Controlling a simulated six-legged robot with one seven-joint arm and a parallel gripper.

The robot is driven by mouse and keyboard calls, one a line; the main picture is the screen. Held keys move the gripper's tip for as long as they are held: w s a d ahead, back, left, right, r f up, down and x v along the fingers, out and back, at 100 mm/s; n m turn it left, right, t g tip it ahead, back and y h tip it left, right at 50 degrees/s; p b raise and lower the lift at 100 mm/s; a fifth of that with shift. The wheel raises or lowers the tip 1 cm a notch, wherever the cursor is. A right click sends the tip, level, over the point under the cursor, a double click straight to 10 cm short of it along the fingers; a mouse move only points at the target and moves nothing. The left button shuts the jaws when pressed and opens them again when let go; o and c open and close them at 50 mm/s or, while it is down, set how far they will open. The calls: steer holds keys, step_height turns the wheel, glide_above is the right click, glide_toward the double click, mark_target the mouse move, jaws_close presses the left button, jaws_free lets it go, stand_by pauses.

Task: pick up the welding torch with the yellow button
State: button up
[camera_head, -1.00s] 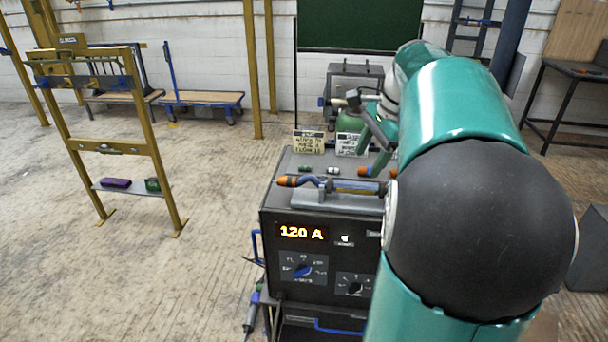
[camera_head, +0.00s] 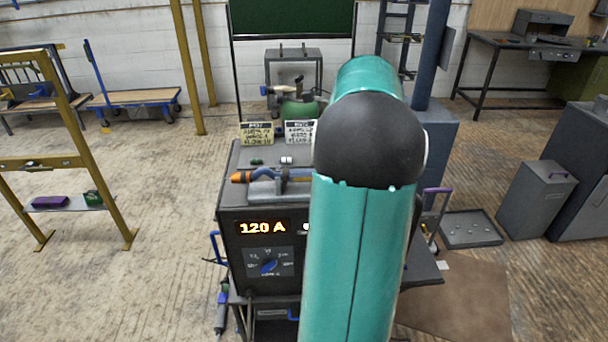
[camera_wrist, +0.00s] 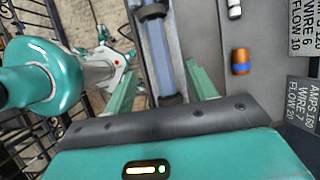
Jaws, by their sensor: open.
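A torch with an orange tip and a blue handle (camera_head: 268,176) lies in a grey cradle on top of the welding machine (camera_head: 232,205) in the head view. My arm hides its right part. In the wrist view a blue-grey torch handle (camera_wrist: 158,52) runs lengthwise between the two teal fingers of my gripper (camera_wrist: 161,80). The fingers are apart, one on each side of it, with gaps visible. I cannot see a yellow button in either view. My gripper is hidden behind my arm in the head view.
Printed cards (camera_head: 257,133) stand at the machine's back edge. Another torch-like tool (camera_head: 221,308) hangs at its lower left. A yellow frame (camera_head: 88,165) stands at left.

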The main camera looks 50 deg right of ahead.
mark_target(303, 173)
steer(key=shift+w+a+f, duration=0.25)
steer(key=shift+w+f, duration=0.2)
steer(key=shift+f, duration=0.1)
steer(key=shift+a+f, duration=0.2)
steer(key=shift+f, duration=0.3)
steer(key=x, duration=0.4)
steer(key=shift+w+a+f, duration=0.1)
steer(key=shift+w+a, duration=0.05)
steer(key=shift+w, duration=0.15)
steer(key=shift+s, duration=0.1)
steer(key=shift+f, duration=0.2)
steer(key=shift+c, duration=0.3)
steer(key=c, duration=1.1)
